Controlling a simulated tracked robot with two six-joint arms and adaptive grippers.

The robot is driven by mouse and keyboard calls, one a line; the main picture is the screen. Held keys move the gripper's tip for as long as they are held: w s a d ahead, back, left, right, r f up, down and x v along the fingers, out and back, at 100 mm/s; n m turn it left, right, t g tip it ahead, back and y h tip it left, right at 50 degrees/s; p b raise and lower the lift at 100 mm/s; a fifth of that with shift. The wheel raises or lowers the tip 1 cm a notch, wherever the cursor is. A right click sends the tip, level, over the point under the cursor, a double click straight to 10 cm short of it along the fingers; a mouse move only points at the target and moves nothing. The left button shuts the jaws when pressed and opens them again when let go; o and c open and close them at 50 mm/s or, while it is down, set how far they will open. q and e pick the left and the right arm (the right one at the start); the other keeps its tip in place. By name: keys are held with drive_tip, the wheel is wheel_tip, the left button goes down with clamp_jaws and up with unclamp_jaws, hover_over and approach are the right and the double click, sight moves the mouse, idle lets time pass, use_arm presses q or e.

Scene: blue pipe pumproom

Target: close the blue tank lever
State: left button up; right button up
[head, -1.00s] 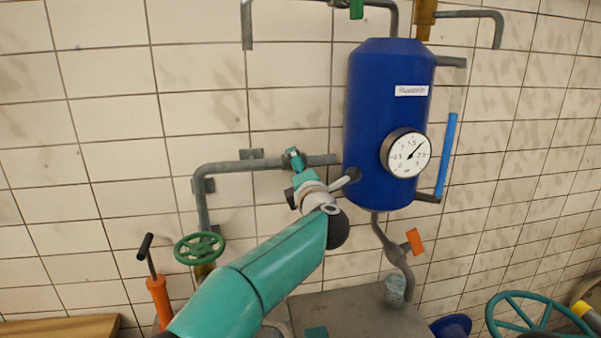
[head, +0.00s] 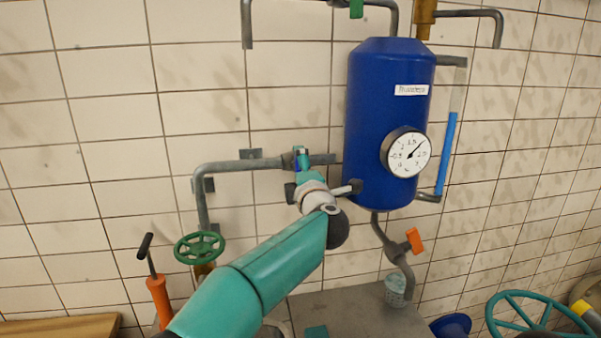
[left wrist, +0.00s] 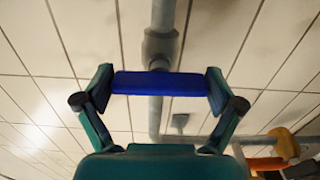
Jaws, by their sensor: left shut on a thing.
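The blue lever (left wrist: 160,84) lies between the two fingertips of my left gripper (left wrist: 158,86) in the left wrist view, and the gripper is shut on it. There the lever runs crosswise to the grey pipe (left wrist: 162,15) and its valve body (left wrist: 160,48). In the head view my left gripper (head: 302,160) is at the valve on the horizontal pipe (head: 240,165), left of the blue tank (head: 385,110). My arm and wrist hide most of the lever there. My right gripper is not in view.
A round gauge (head: 406,153) sits on the tank's front. An orange lever (head: 414,240) is on the pipe below it. A green handwheel (head: 199,248) and an orange hand pump (head: 159,297) stand at lower left. A teal handwheel (head: 535,318) is at lower right.

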use_arm(q)
drive_tip(key=o, duration=0.8)
drive_tip(key=shift+d+f, duration=0.25)
drive_tip(key=shift+f, duration=0.05)
drive_tip(key=shift+r, duration=0.1)
drive_tip(key=s, duration=0.4)
drive_tip(key=s+d, duration=0.1)
drive_tip(key=s, duration=0.3)
drive_tip(key=s+d, duration=0.1)
drive_tip(key=s, duration=0.2)
drive_tip(key=shift+s+d, duration=0.1)
drive_tip(key=shift+s, duration=0.3)
